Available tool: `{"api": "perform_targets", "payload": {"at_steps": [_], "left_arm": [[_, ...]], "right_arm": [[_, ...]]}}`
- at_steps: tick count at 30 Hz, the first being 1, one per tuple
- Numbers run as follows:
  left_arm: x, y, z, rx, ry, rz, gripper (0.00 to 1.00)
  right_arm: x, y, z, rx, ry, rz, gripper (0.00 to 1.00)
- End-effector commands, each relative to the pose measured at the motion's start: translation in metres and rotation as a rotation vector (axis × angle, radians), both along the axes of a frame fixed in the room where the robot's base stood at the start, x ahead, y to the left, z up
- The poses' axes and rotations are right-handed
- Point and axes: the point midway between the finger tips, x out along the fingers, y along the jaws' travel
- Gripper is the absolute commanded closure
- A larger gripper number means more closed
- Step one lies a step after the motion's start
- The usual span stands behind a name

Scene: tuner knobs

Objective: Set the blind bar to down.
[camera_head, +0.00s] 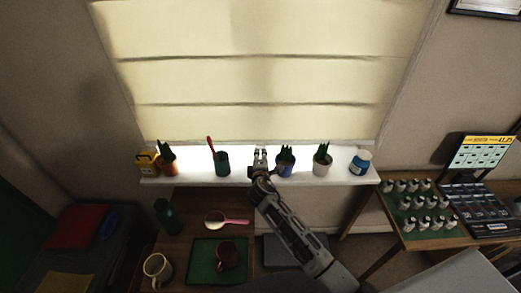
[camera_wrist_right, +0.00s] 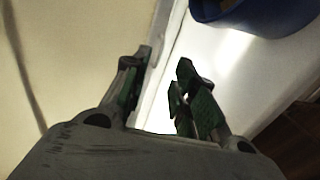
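The cream blind (camera_head: 255,80) hangs over the window, and its bottom bar (camera_head: 200,142) is low, just above the back of the white sill. My right gripper (camera_head: 260,152) is over the sill at the bar, near the middle of the blind. In the right wrist view its two fingers (camera_wrist_right: 165,68) are apart, with a pale edge strip (camera_wrist_right: 164,40) running between or just beyond them. I cannot tell whether the fingers touch the bar. The blind's cloth (camera_wrist_right: 75,60) fills the left of that view. My left gripper is not in view.
Potted plants stand on the sill (camera_head: 245,178); a blue pot (camera_head: 285,170) is close to the right of my gripper and also shows in the wrist view (camera_wrist_right: 255,15). A green cup (camera_head: 222,163) is to the left. A desk with mugs is below.

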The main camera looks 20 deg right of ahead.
Motion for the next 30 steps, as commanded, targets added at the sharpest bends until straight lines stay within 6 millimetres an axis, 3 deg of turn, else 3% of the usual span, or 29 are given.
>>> {"api": "perform_targets", "payload": {"at_steps": [18, 30], "left_arm": [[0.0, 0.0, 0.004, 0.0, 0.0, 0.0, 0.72], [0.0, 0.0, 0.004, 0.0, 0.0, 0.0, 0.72]], "right_arm": [[0.05, -0.015, -0.013, -0.001, -0.001, -0.001, 0.73], [0.066, -0.02, -0.018, -0.001, 0.0, 0.0, 0.73]]}}
